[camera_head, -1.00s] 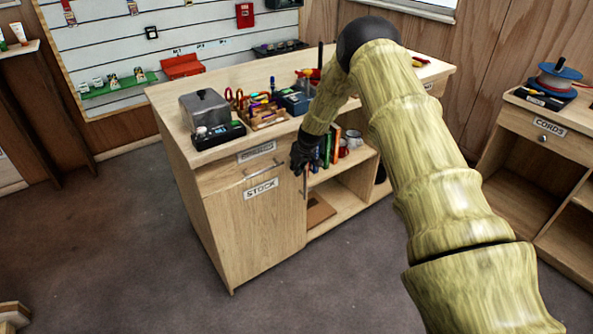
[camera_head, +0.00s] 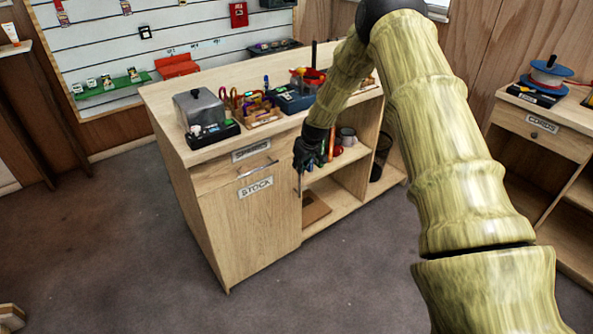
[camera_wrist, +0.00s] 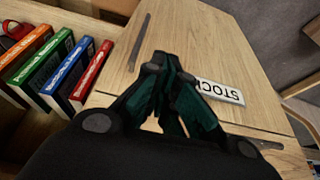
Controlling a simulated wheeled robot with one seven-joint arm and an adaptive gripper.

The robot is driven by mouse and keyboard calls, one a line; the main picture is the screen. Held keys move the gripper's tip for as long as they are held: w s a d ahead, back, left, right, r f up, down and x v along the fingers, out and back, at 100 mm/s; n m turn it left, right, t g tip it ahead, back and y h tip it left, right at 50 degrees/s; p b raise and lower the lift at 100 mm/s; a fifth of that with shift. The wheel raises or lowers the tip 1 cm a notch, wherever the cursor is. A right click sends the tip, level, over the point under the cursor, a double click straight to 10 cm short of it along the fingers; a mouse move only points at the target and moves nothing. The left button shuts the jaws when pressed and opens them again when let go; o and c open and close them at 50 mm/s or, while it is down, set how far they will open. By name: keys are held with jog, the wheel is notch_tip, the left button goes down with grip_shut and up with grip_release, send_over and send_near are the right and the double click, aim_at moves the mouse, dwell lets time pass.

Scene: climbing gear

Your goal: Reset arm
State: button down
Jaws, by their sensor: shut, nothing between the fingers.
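My gripper (camera_head: 310,158) is shut and empty. In the head view it hangs from my arm in front of the counter, beside the right edge of the STOCK cabinet door (camera_head: 250,215). In the wrist view the closed dark fingers (camera_wrist: 172,95) point at the wooden door face, next to the STOCK label (camera_wrist: 220,91). The door's vertical handle (camera_wrist: 139,42) shows beyond the fingers. I cannot tell whether the fingers touch the door. My arm covers part of the counter's right side in the head view.
Several books (camera_wrist: 60,70) stand on the open shelf beside the door. The wooden counter (camera_head: 165,98) carries a clear-covered device, organizers and tools. A cabinet with a cord spool (camera_head: 550,72) stands at right. The floor (camera_head: 110,240) at left is clear.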

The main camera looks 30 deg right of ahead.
jog(key=shift+b+v, duration=0.3)
jog(key=shift+v, duration=2.5)
jog(key=shift+s+f, duration=0.1)
jog(key=s+a+f+g, duration=0.1)
jog(key=s+a+f, duration=0.3)
jog(key=s+f, duration=0.4)
jog(key=s+a+f+m+g, duration=0.1)
jog(key=s+a+f, duration=0.4)
jog(key=s, duration=0.4)
jog(key=s+a+f+g, duration=0.1)
jog(key=s+a+f, duration=0.3)
jog(key=s+f, duration=0.5)
jog(key=s+a+f, duration=0.1)
jog(key=s+a, duration=0.2)
jog(key=s, duration=1.2)
jog(key=s+a+f+m+g, duration=0.1)
jog(key=s+a, duration=0.3)
jog(key=s, duration=1.1)
jog(key=shift+a+m+h, duration=0.2)
jog(key=shift+m+h, duration=0.1)
jog(key=shift+h, duration=0.1)
